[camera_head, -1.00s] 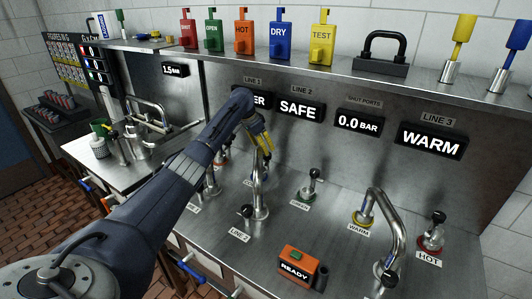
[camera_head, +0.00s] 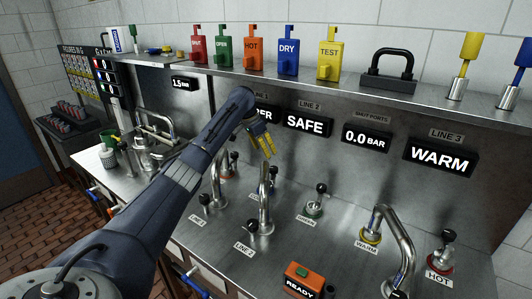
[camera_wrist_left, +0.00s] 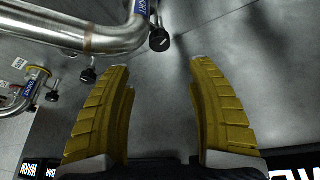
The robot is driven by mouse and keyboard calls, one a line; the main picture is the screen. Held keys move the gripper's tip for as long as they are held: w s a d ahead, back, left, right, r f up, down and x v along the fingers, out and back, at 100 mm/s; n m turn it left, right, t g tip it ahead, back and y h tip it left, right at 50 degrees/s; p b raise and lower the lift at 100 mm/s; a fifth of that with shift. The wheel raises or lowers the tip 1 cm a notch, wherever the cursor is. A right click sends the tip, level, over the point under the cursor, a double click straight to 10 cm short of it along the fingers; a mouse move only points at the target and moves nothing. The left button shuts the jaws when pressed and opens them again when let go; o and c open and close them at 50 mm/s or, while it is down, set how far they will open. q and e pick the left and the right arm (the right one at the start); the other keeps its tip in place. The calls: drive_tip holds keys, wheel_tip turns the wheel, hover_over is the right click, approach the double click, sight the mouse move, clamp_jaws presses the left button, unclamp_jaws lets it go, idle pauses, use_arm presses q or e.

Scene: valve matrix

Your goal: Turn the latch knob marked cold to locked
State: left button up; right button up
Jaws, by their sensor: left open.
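My left gripper (camera_head: 268,150) is open and empty, with yellow fingers. It hangs above the counter, just over the top of the LINE 2 faucet (camera_head: 265,200). In the left wrist view the spread fingers (camera_wrist_left: 160,66) point at bare steel, with black knobs (camera_wrist_left: 159,40) and a pipe (camera_wrist_left: 90,35) beyond them. Black-topped knobs stand on the counter: one on a green base (camera_head: 315,199), one marked HOT on a red base (camera_head: 443,255). I cannot read a cold mark on any knob; labels behind the LINE 2 faucet are partly hidden. My right gripper is out of view.
A WARM faucet (camera_head: 400,240) curves up at the right. An orange READY box (camera_head: 303,278) sits near the front edge. A shelf (camera_head: 300,75) above carries coloured tag blocks and a black handle (camera_head: 389,66). Displays, including SAFE (camera_head: 307,122), line the back wall. The counter centre is open.

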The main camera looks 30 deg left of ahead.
sight(274, 168)
use_arm(q)
drive_tip(key=w+f+n, duration=0.1)
drive_tip(key=f, duration=0.2)
drive_tip(key=w+d+f+n+y, duration=0.1)
drive_tip(key=f+n, duration=0.1)
drive_tip(key=f, duration=0.2)
drive_tip(key=w+d+f+n, duration=0.1)
drive_tip(key=w+f, duration=0.1)
drive_tip(key=f, duration=0.2)
drive_tip(key=shift+w+f+n+y, duration=0.1)
drive_tip(key=shift+n+y, duration=0.3)
idle(0.4)
drive_tip(key=shift+t, duration=0.3)
clamp_jaws()
